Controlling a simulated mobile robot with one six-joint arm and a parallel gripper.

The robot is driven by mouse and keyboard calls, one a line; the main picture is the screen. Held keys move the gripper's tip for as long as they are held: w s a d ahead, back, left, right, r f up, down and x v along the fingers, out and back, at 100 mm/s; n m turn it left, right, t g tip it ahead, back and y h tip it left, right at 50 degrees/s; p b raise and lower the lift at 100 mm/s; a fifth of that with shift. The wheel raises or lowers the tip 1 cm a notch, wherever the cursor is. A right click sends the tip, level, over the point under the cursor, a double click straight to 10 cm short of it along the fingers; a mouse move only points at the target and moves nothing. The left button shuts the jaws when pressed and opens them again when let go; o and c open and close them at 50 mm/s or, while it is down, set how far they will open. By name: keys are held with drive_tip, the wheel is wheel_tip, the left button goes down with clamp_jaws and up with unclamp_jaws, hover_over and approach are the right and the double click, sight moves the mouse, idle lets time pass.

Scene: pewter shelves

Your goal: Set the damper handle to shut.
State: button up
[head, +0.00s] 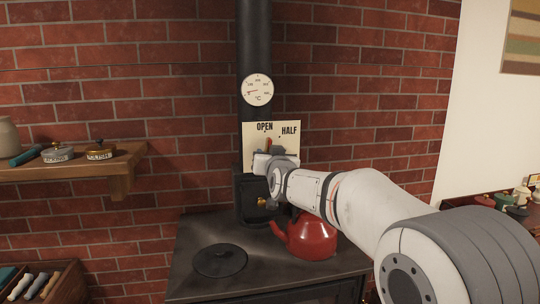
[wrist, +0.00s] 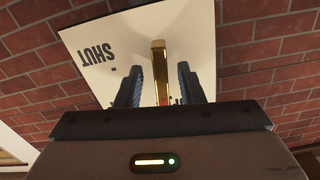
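The damper plate (head: 290,148) is a pale board on the black stovepipe. In the head view it reads OPEN at the top and HALF to the right; in the wrist view the plate (wrist: 130,38) shows SHUT. The damper handle shows a red part (head: 268,143) just below OPEN, pointing up. In the wrist view the handle (wrist: 158,62) is a brass bar between my fingers. My gripper (head: 267,153) is in front of the plate, hiding its lower part. In the wrist view my gripper (wrist: 160,82) is open around the handle, with gaps on both sides.
A red kettle (head: 311,236) stands on the black stove (head: 200,285), below my arm. A round thermometer (head: 257,90) is on the pipe above the plate. A wooden shelf (head: 70,170) with jars is at the left. A brick wall is behind.

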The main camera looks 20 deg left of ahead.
drive_tip(key=shift+c, duration=0.5)
clamp_jaws()
drive_tip(key=shift+f+m+b, duration=0.15)
drive_tip(key=shift+m+b, duration=0.15)
drive_tip(key=shift+b, duration=0.3)
drive_tip(key=m+b, duration=0.4)
drive_tip(key=m, duration=0.4)
drive_tip(key=m+b, duration=0.5)
drive_tip(key=m, duration=0.2)
drive_tip(key=shift+d+m, duration=0.2)
drive_tip(key=shift+m, duration=0.2)
